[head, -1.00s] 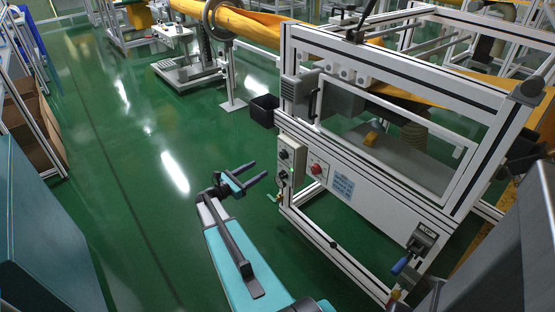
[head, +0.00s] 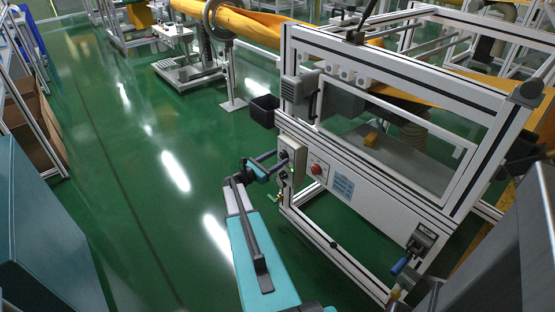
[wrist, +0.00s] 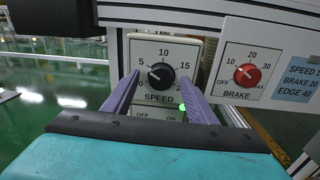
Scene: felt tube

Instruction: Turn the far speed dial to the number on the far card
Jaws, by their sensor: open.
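The speed dial is a black knob (wrist: 161,76) on a white plate marked SPEED, with numbers around it. Its white mark seems to point up-left, near 5. My gripper (wrist: 159,78) is open, one finger at each side of the knob in the wrist view; I cannot tell if they touch it. In the head view my gripper (head: 272,161) is at the control box (head: 292,153) on the frame's left post. A blue card (wrist: 300,78) at the right edge of the wrist view reads SPEED 1, BRAKE 20, EDGE 40; its speed number is cut off.
A red BRAKE dial (wrist: 247,75) sits right of the speed plate. A green light (wrist: 182,107) shows below, beside ON/OFF lettering. Another box with a blue handle (head: 420,243) is on the frame's near side.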

